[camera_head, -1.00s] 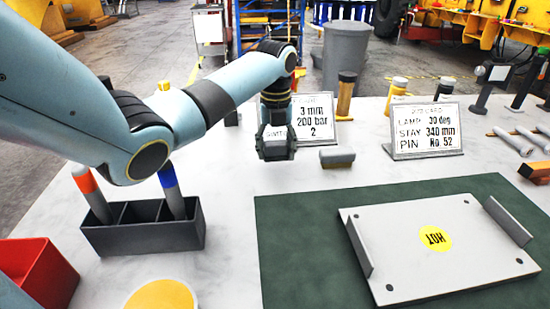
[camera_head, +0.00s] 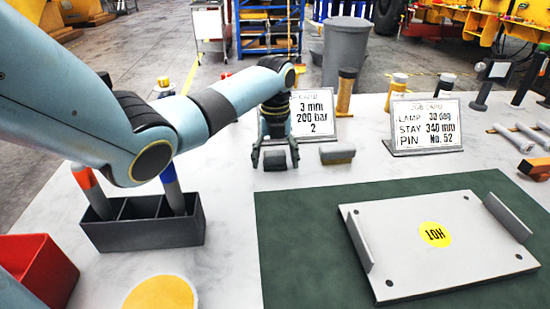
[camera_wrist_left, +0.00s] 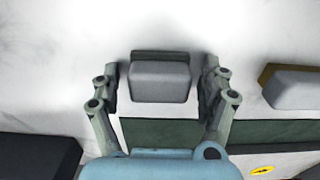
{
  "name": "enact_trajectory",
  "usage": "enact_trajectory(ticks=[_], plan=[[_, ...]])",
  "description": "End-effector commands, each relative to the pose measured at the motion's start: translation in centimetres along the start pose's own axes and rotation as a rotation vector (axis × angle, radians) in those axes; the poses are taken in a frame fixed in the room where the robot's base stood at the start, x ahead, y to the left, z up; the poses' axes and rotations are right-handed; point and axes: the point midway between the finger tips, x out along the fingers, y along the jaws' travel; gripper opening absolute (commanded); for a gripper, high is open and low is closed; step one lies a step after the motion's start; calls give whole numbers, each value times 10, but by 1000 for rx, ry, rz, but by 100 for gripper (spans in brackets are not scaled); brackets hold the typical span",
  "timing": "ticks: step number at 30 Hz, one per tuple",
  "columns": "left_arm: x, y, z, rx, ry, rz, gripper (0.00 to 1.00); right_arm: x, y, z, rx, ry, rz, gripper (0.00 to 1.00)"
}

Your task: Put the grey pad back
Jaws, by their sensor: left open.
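A grey pad (camera_head: 275,160) with a darker grey back edge lies on the white table top, left of centre behind the green mat. It also shows in the left wrist view (camera_wrist_left: 160,82). My left gripper (camera_head: 275,158) is open, its fingers on either side of this pad; the wrist view shows gaps between pad and fingers. A second grey pad (camera_head: 337,153) with a tan backing lies just to the right, and it shows at the right of the wrist view (camera_wrist_left: 292,88). My right gripper is not in view.
Two sign cards (camera_head: 313,116) (camera_head: 424,124) stand behind the pads. A dark compartment holder (camera_head: 143,233) with two markers stands at left, near a red bin (camera_head: 40,270) and a yellow disc (camera_head: 160,295). A plate marked HOT (camera_head: 400,270) lies on the green mat (camera_head: 285,240).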

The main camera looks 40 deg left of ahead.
Motion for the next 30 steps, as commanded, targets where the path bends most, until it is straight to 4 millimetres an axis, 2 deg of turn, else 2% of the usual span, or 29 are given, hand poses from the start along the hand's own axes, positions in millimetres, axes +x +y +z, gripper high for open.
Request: enact_trajectory(ticks=[5, 8, 15, 21, 25, 30], plan=[[-5, 0, 0, 0, -1, -1, 79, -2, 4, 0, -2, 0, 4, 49], [-17, 0, 1, 1, -3, -2, 79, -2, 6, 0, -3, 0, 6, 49], [-71, 0, 2, 0, -5, -3, 79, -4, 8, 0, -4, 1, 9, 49], [-107, 0, 1, 0, -2, -2, 79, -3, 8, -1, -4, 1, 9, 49], [-120, 0, 1, -1, -1, -1, 79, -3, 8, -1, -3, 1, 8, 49], [-123, 0, 0, -1, -1, 0, 79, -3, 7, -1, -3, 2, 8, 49]])
